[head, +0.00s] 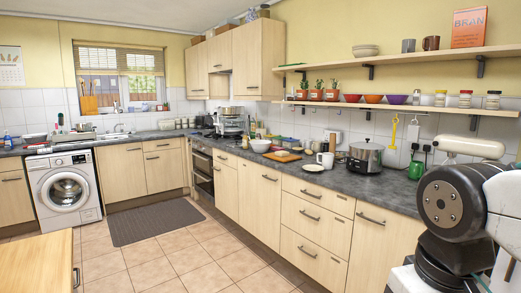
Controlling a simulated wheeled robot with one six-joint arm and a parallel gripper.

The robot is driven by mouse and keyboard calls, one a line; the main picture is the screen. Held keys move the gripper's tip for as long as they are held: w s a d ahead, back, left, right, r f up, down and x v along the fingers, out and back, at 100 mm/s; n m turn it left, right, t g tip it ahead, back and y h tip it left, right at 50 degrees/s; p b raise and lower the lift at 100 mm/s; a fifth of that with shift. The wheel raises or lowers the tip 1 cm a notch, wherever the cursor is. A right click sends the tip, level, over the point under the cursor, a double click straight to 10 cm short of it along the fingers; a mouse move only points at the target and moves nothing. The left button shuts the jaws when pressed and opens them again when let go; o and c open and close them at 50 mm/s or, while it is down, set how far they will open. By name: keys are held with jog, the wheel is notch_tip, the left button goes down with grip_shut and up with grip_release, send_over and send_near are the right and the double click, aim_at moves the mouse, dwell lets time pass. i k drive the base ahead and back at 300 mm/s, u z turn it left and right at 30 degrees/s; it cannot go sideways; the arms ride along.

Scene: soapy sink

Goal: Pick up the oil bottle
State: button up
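I cannot pick out the oil bottle with certainty. Several small items stand on the right-hand counter near the hob, too small to tell apart. A small blue bottle (8,141) stands at the far left end of the counter by the window wall; I cannot tell what it holds. My gripper is not in view; only dark and white links of my arm show at the lower right.
The long grey counter holds a white bowl (261,146), a slow cooker (366,157), a white mug (327,160) and a green mug (416,170). A washing machine (66,190) stands at left. A wooden table (38,262) fills the lower left corner.

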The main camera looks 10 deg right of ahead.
aim_at(245, 138)
jog(key=u, duration=0.65)
jog(key=i, duration=7.25)
jog(key=z, duration=2.15)
